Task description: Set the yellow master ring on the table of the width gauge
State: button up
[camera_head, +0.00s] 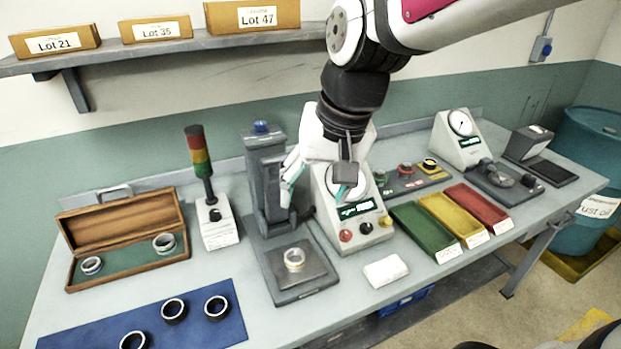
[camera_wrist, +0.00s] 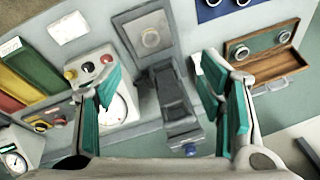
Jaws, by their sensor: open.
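A silver ring with a yellow band (camera_head: 294,260), which looks like the yellow master ring, lies flat on the square plate of the width gauge (camera_head: 318,283). In the wrist view the same ring (camera_wrist: 150,39) sits near the middle of the plate. The gauge's grey column (camera_head: 266,175) with a blue knob stands behind the plate. My gripper (camera_head: 318,185) is open and empty, raised beside the column and in front of the display unit. In the wrist view its teal-padded fingers (camera_wrist: 165,100) are wide apart, and the ring is clear of them.
A white display unit (camera_head: 365,232) with a dial stands right of the column. A signal tower (camera_head: 219,228) and an open wooden case (camera_head: 127,274) with two rings stand left. Dark rings lie on a blue mat (camera_head: 80,338). Green, yellow and red trays (camera_head: 452,218) and a white cloth (camera_head: 385,270) lie right.

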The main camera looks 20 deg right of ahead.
jog(key=s+r+n+t+h, duration=0.1)
jog(key=s+r+n+t, duration=0.1)
jog(key=s, duration=0.7)
jog(key=shift+s+d+r+n, duration=0.4)
jog(key=shift+r+n, duration=0.35)
jog(key=shift+n, duration=0.15)
dwell(0.4)
